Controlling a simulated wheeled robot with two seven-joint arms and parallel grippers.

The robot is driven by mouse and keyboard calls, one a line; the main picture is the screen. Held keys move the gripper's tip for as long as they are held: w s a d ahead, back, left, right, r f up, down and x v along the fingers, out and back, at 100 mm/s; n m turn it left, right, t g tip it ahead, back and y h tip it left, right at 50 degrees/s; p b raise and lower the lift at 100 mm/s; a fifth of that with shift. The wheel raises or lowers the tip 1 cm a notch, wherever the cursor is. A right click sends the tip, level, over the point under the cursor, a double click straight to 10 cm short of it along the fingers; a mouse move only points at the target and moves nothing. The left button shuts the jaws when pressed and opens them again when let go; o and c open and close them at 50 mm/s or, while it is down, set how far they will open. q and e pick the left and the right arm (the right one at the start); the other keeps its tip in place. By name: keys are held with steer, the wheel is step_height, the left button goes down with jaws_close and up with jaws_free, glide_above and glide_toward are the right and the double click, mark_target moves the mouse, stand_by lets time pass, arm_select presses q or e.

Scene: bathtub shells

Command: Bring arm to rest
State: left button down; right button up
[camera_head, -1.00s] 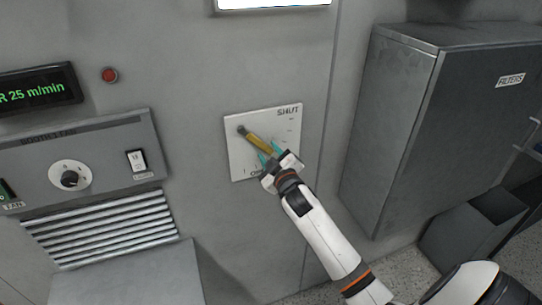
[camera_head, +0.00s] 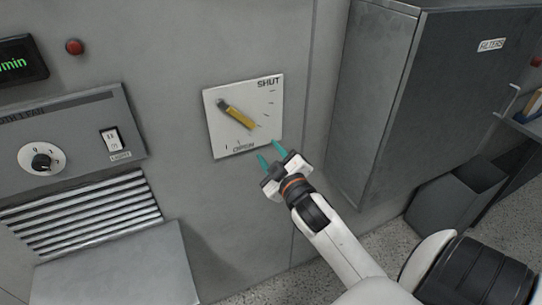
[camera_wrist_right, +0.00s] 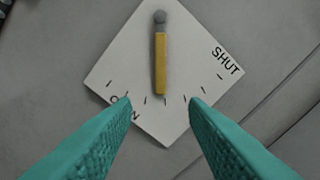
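My right gripper (camera_head: 272,158) is open and empty, just below and to the right of the white dial plate, apart from the lever. The white plate (camera_head: 218,138) is on the grey wall and reads SHUT at the top right and OPEN at the bottom. Its yellow lever (camera_head: 239,117) points down and to the right from its pivot, between the two labels. In the right wrist view the lever (camera_wrist_right: 160,62) lies ahead of and between the two spread teal fingers (camera_wrist_right: 160,100), with a clear gap. My left gripper is not in view.
A grey filters cabinet (camera_head: 375,110) stands to the right, with a dark open bin (camera_head: 440,205) beside its base. A control panel with a knob (camera_head: 41,160), a light switch (camera_head: 111,140) and a vent (camera_head: 85,210) is at the left. A grey ledge (camera_head: 120,265) juts out below.

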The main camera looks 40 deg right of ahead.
stand_by(0.4)
steer(key=s+a+f+m+g+y, duration=0.1)
steer(key=s+f+g, duration=0.15)
steer(key=f, duration=1.05)
steer(key=s+a+f+g+y+b, duration=0.1)
steer(key=s+a+f+g, duration=0.15)
steer(key=f, duration=1.05)
steer(key=s+a+f+m+g+y, duration=0.1)
steer(key=s+f+g, duration=0.15)
steer(key=f, duration=1.05)
steer(key=s+a+f+g, duration=0.3)
steer(key=s+f+g, duration=0.1)
steer(key=s+f, duration=0.9)
steer(key=s+a+f+g, duration=0.1)
steer(key=s+f, duration=0.2)
steer(key=s, duration=0.3)
steer(key=s+a+f+g+y+b, duration=0.1)
steer(key=s+a+f+g, duration=0.1)
steer(key=s+f, duration=0.2)
steer(key=s+a+f+m+g, duration=0.1)
steer(key=s+f, duration=0.3)
steer(key=s, duration=0.6)
steer(key=shift+s+a+g+b, duration=0.2)
steer(key=shift+s+g+b, duration=0.1)
steer(key=shift+g, duration=0.15)
steer(key=shift+w, duration=0.1)
